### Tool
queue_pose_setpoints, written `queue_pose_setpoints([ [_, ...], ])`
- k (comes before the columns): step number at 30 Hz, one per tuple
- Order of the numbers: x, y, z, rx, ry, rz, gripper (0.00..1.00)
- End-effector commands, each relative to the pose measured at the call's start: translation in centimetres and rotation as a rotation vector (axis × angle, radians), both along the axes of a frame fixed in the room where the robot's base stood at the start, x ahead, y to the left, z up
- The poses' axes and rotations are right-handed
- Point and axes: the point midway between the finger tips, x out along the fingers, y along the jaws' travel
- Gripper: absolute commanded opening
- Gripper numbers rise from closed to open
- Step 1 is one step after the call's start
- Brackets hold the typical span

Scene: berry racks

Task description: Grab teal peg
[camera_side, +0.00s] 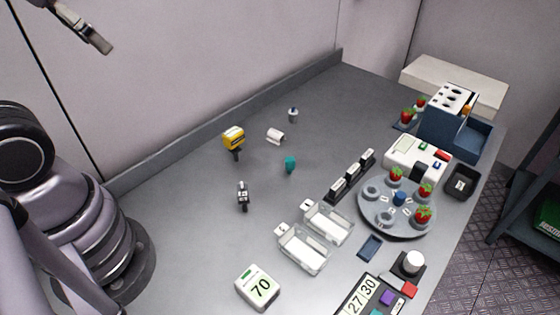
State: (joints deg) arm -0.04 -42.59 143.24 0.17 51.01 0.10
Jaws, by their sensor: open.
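A small teal peg (290,162) stands on the grey table, a little above the middle of the picture. It looks short and rounded on top, and nothing touches it. A second teal piece (376,312) shows at the bottom edge, in or beside a dark tray, and is partly cut off; I cannot tell its shape.
A yellow-and-black tool (233,138), a white cylinder (276,136) and a small dark device (243,196) lie near the peg. Clear bins (304,249), a round berry rack (398,233) and a blue holder (447,133) stand to the right. A grey fitting (85,28) is at upper left.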

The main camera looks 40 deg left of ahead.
Motion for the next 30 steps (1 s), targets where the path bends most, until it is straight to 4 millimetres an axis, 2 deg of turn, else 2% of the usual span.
queue_pose_setpoints([
  [2,1.1,0.3,-0.3,0.018,-0.001,-0.004,0.6],
  [4,3.1,0.8,-0.8,0.047,-0.011,-0.016,0.6],
  [8,8.7,2.1,-2.9,0.131,-0.045,-0.074,0.6],
  [12,14.7,3.0,-6.5,0.207,-0.097,-0.182,0.6],
  [14,16.8,3.2,-8.4,0.227,-0.119,-0.236,0.6],
  [18,20.8,2.8,-13.6,0.237,-0.18,-0.369,0.6],
  [21,22.6,2.0,-17.6,0.211,-0.231,-0.46,0.6],
  [24,23.4,0.7,-21.6,0.159,-0.289,-0.537,0.6],
  [30,22.6,-2.1,-28.4,-0.002,-0.431,-0.617,0.6],
])
